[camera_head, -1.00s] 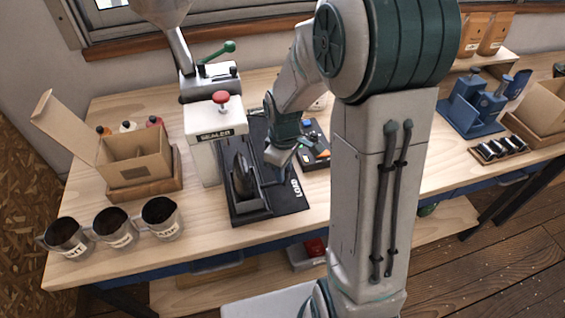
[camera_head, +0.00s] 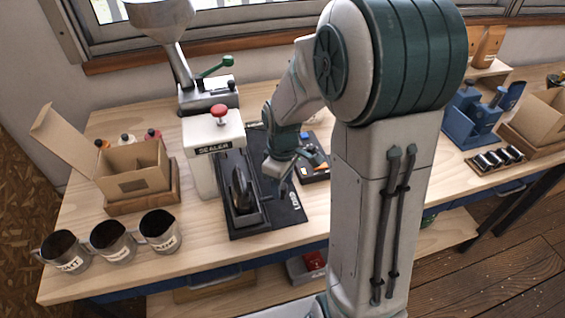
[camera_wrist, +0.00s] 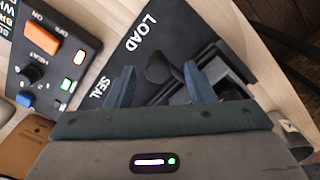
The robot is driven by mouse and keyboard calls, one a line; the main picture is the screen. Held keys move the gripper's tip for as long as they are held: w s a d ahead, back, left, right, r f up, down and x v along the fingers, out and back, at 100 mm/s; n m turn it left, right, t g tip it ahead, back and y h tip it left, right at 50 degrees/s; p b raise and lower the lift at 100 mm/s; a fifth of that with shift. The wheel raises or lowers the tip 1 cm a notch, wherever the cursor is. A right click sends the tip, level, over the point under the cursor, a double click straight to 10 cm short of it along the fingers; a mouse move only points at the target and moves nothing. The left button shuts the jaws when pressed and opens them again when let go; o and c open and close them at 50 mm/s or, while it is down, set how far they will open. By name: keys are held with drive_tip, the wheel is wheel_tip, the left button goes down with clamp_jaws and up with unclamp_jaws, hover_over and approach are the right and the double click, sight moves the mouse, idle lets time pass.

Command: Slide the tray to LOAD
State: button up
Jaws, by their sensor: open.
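The dark tray (camera_head: 247,219), holding a black upright bag (camera_head: 241,188), sits on the black base plate (camera_head: 289,214) beside the sealer. It is near the front end of the plate, across from the LOAD lettering. In the wrist view the tray (camera_wrist: 228,75) is at the right, with a dark round knob (camera_wrist: 160,68) beside it. My gripper (camera_head: 279,184) is over the plate, right of the tray. In the wrist view my gripper (camera_wrist: 160,85) is open, its blue fingers apart with the knob showing between them. I cannot tell whether they touch it.
The white sealer (camera_head: 200,165) with a red knob stands left of the tray. A control box (camera_wrist: 50,55) with switches lies right of the plate. Labelled metal cups (camera_head: 112,240) and an open carton (camera_head: 135,170) are at the left. Bare wood shows in front.

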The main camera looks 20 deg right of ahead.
wheel_tip(320, 180, up, 13)
drive_tip(key=shift+f, duration=0.2)
drive_tip(key=shift+s, duration=0.1)
idle(0.4)
drive_tip(key=s+m+t, duration=0.3)
drive_tip(key=s+m, duration=0.6)
drive_tip(key=s, duration=0.5)
drive_tip(key=shift+s, duration=0.1)
idle(1.5)
